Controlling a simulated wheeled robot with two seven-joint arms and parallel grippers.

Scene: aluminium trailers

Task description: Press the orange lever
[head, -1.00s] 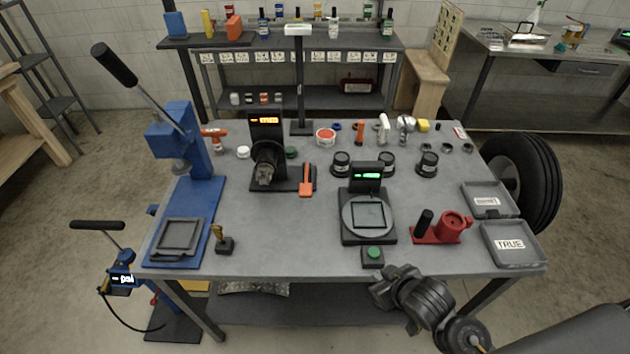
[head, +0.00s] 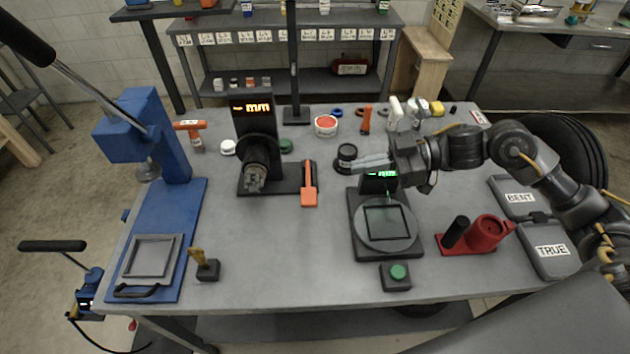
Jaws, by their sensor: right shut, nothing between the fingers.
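The orange lever (head: 309,185) lies on the black base of a fixture with a lit orange display (head: 252,107) and a round chuck-like part (head: 256,165), left of the table's middle. The lever's wide end points toward the front of the table. My right gripper (head: 361,163) reaches in from the right, its fingers together, empty and pointing left toward the lever. It is above the back of the round-plate gauge, to the right of the lever and apart from it. My left gripper is not in view.
The gauge with a round plate (head: 386,224) and a green button (head: 397,272) stand right of the lever. A black cap (head: 346,158) is near my right fingertips. A blue press (head: 150,150) stands at left, a red fixture (head: 484,236) at right. The tabletop in front of the lever is bare.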

